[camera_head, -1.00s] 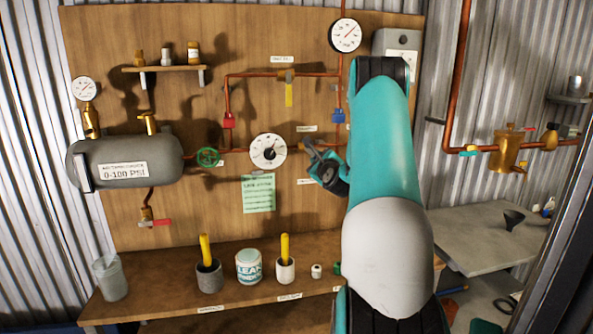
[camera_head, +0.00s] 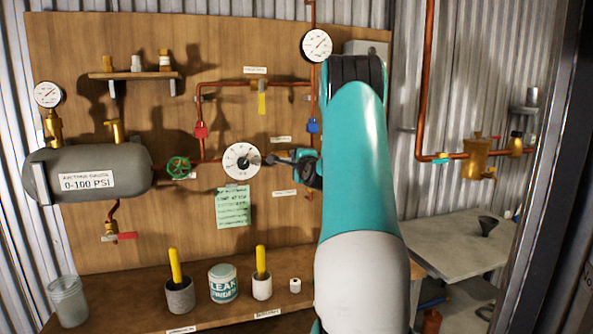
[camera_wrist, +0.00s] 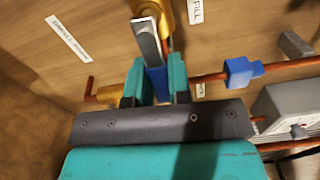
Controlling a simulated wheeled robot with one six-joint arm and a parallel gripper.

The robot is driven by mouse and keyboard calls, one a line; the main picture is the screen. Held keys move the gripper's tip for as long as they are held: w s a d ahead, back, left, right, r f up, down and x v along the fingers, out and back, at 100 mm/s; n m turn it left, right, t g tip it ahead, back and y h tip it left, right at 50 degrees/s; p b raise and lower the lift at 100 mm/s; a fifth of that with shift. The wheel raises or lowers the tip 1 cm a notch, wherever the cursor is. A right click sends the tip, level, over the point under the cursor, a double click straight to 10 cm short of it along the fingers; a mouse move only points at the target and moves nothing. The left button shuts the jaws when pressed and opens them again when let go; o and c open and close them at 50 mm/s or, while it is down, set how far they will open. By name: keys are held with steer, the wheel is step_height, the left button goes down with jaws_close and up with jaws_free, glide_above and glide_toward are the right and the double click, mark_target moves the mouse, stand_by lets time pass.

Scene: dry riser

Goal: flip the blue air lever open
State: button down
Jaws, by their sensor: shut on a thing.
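The blue air lever (camera_wrist: 158,82) sits between the two teal fingers of my gripper (camera_wrist: 157,70) in the wrist view. The fingers are shut on its blue part, and a bare grey metal part reaches up past the fingertips, beside a brass valve (camera_wrist: 166,14). In the head view my gripper (camera_head: 292,160) is in front of the wooden board, just right of the round white dial gauge (camera_head: 241,161). The lever is small there and partly covered by the gripper. How far the lever is turned is not clear.
A blue fitting (camera_head: 313,126) is on the copper pipe just above my gripper; it also shows in the wrist view (camera_wrist: 240,72). A yellow handle (camera_head: 262,103) hangs upper left. A green handwheel (camera_head: 178,168) is left of the gauge. Cups stand on the bench below.

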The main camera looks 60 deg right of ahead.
steer(key=shift+s+n+b, duration=0.15)
steer(key=shift+n+b, duration=0.15)
steer(key=shift+n, duration=0.2)
steer(key=c, duration=1)
jaws_free()
steer(key=shift+d+r, duration=0.1)
steer(key=shift+c, duration=0.2)
steer(key=b+v, duration=0.6)
steer(key=v, duration=1.1)
steer(key=shift+s+r, duration=0.2)
steer(key=shift+w, duration=0.1)
